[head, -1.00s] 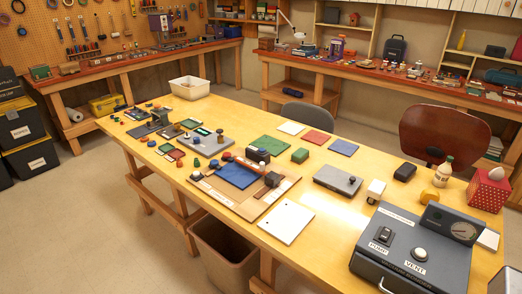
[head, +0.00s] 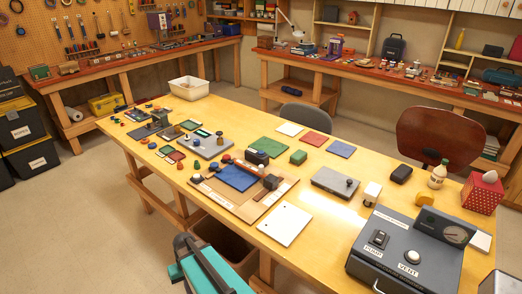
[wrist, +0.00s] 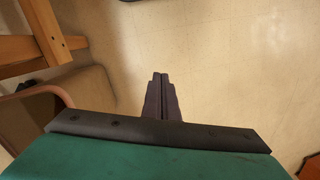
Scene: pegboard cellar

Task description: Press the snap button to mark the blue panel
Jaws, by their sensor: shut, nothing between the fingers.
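A blue panel (head: 238,177) lies flat on a wooden board (head: 203,190) near the front edge of the table. A brown block (head: 271,182) sits at the board's right side, and small red and dark pieces stand along its back. Another blue panel (head: 341,149) lies farther back on the table. I cannot tell which part is the snap button; the labels on the board are too small to read. My gripper (wrist: 160,76) is shut and empty in the wrist view, above the bare floor. My teal arm shows low in the head view, in front of the table and short of the board.
A brown bin (head: 225,240) stands under the table's front edge. A white sheet (head: 284,224) lies right of the board. A grey PUMP/VENT box (head: 400,262) fills the right front.

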